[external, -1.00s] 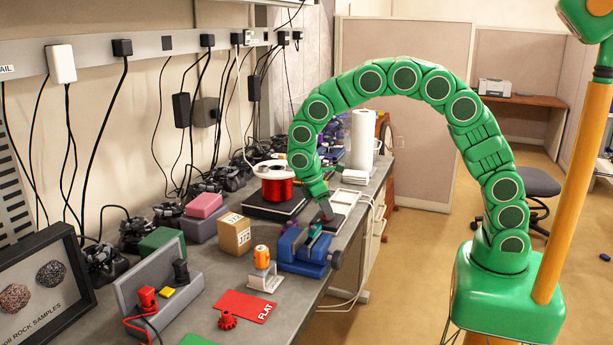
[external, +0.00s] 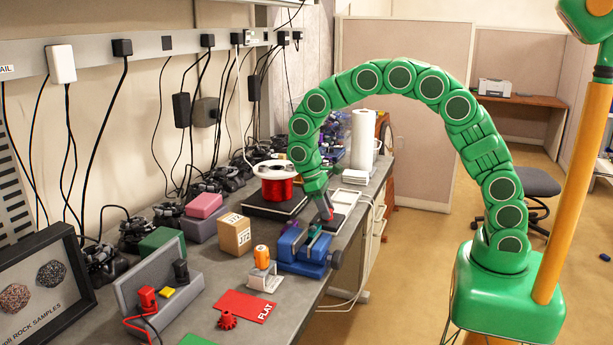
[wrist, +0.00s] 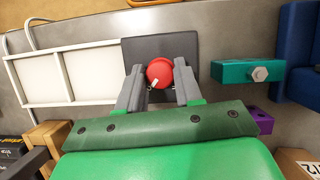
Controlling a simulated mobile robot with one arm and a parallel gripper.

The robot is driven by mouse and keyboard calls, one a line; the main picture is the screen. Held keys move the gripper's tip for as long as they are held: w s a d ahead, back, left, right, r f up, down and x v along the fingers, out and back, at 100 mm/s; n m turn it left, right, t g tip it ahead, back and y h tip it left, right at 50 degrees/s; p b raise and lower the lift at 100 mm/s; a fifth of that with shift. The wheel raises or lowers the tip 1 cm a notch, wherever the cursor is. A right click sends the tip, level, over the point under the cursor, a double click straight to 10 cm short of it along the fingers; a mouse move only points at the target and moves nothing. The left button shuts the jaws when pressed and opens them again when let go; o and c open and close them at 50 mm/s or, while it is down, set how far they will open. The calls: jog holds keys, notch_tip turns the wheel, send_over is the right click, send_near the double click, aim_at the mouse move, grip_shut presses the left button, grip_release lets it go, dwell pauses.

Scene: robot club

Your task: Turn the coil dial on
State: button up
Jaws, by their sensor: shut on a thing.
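The coil dial (wrist: 159,73) is a round red knob with a white mark, on a dark grey plate (wrist: 184,50) at the end of a white panel (wrist: 92,73). In the wrist view the mark points down and slightly left. My gripper (wrist: 160,84) has its two grey fingers on either side of the knob and is shut on it. In the external view my gripper (external: 328,214) reaches down to the dark plate (external: 343,221) on the bench; the knob is mostly hidden there by the fingers.
A blue vise (external: 303,252) with a teal block (wrist: 232,71) stands close beside the plate. A cardboard box (external: 235,236), an orange-topped stand (external: 262,272) and a red spool (external: 277,188) are also near. The floor beyond the bench's right edge is open.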

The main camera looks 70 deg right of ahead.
jog(key=o, duration=1)
jog(key=v, duration=0.7)
jog(key=shift+w+r, duration=0.15)
jog(key=shift+r, duration=0.25)
